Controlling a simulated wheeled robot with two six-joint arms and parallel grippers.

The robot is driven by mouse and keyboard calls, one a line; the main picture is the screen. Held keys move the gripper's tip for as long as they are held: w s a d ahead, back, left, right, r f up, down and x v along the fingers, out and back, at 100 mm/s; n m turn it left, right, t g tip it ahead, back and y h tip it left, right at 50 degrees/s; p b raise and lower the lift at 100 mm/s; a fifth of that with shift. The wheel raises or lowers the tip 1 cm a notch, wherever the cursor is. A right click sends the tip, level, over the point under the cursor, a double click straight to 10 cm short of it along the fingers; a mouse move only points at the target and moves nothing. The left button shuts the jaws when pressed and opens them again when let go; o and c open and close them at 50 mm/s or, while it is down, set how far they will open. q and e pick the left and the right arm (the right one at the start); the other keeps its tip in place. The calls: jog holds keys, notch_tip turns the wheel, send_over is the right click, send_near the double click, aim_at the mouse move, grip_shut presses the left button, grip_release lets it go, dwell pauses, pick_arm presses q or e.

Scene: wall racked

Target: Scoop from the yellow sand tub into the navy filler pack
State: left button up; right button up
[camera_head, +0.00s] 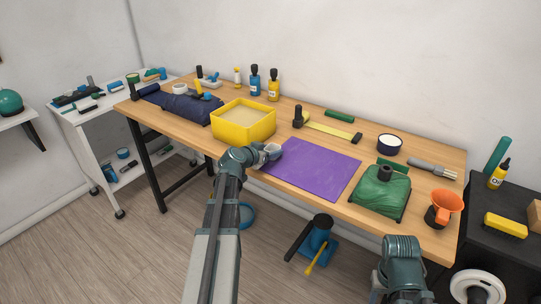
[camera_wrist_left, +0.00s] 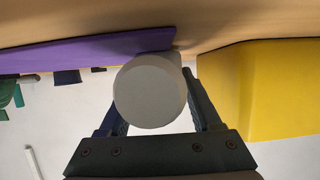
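The yellow sand tub (camera_head: 229,129) stands on the wooden table, filled with pale sand (camera_head: 246,110); its yellow wall fills the right of the left wrist view (camera_wrist_left: 270,90). The navy filler pack (camera_head: 186,108) lies behind and left of the tub, its top partly covered by small items. My left gripper (camera_head: 268,152) is at the table's front edge, right of the tub and beside the purple mat. Its fingers are around a grey round-ended object, seemingly a scoop (camera_wrist_left: 150,92), whose far side is hidden. My right arm shows low on the right, but its fingertips do not.
A purple mat (camera_head: 312,168) lies right of the tub. Bottles (camera_head: 255,82) stand behind the tub. A white shelf cart (camera_head: 75,125) is at left.

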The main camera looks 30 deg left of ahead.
pick_arm(q)
jog(key=c, duration=0.9)
jog(key=shift+o, duration=0.2)
pick_arm(e)
jog(key=shift+r, duration=0.1)
